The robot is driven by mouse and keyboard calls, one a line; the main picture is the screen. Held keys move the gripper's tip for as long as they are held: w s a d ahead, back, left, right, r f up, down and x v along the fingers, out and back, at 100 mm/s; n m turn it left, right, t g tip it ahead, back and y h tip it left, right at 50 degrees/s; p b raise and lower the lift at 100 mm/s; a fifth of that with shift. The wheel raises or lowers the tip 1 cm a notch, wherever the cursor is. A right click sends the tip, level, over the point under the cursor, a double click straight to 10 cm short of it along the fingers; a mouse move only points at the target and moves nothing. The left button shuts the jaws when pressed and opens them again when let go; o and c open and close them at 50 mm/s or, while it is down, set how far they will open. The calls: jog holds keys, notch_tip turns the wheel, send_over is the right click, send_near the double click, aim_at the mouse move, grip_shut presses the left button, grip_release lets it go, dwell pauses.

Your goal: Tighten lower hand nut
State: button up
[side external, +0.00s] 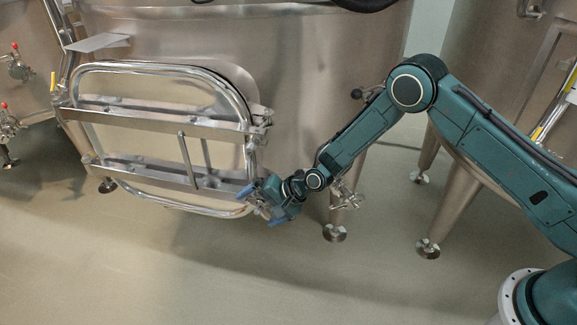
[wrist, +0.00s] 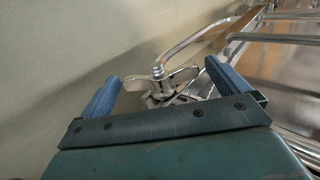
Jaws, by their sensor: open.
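The lower hand nut (wrist: 160,84) is a metal wing nut on a threaded stud, seen in the wrist view between the two blue fingers of my gripper (wrist: 160,87). Its wings spread left and right, and its lower part is hidden behind my gripper's front edge. The fingers stand apart on either side of it, and I see no clear contact. In the side external view, my gripper (side external: 262,203) is at the lower right corner of the vat's door (side external: 160,150), at the end of the lower crossbar (side external: 165,176). It largely hides the nut there.
The steel vat (side external: 310,75) stands behind the door. A valve fitting (side external: 346,193) and a vat leg (side external: 334,215) are right of my gripper. Another vat (side external: 500,60) stands at the right. The floor (side external: 150,265) below the door is clear.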

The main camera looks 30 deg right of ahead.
jog(key=shift+w+a+f, duration=0.25)
jog(key=shift+a+f, duration=0.05)
jog(key=shift+f, duration=0.1)
jog(key=c, duration=0.9)
jog(key=shift+c, duration=0.2)
jog(key=shift+d+t+y, duration=0.1)
jog(key=shift+t+y, duration=0.3)
jog(key=shift+f+t+y, duration=0.1)
jog(key=shift+t+y, duration=2.4)
